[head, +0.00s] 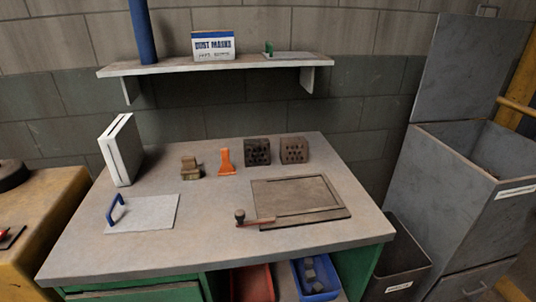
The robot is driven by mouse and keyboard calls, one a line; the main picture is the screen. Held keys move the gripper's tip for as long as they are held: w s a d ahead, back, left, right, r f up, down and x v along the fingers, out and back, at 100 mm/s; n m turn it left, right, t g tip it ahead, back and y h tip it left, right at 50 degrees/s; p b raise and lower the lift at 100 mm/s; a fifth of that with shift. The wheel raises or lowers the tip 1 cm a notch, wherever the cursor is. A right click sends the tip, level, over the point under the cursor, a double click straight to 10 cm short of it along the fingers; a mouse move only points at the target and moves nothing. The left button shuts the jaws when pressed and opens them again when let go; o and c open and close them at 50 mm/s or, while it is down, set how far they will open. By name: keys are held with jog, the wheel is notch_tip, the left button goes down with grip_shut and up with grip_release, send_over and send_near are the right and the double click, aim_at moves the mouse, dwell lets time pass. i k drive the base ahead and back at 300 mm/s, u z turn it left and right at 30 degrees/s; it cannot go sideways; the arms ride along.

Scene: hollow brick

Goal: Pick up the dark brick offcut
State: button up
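Two perforated brick pieces stand side by side near the back of the workbench in the head view. The left one is the dark brick offcut (257,152), nearly black-brown with holes in its front face. Close to its right stands a lighter, reddish-brown brick piece (294,150), also with holes. Both rest on the grey bench top (215,235). Nothing covers the dark piece from this view. My gripper is not in view.
Left of the bricks are an orange scraper (227,163) and a small brownish block-like object (191,167). A shelf (150,68) hangs above the back. A white slab (121,150) stands back left.

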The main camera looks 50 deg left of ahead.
aim_at(256, 152)
jog(key=z, duration=0.9)
jog(key=i, duration=0.1)
jog(key=u, duration=3.3)
jog(key=i, duration=1)
jog(key=z, duration=0.15)
jog(key=k, duration=0.75)
jog(key=u, duration=0.25)
jog(key=i, duration=0.45)
jog(key=z, duration=0.1)
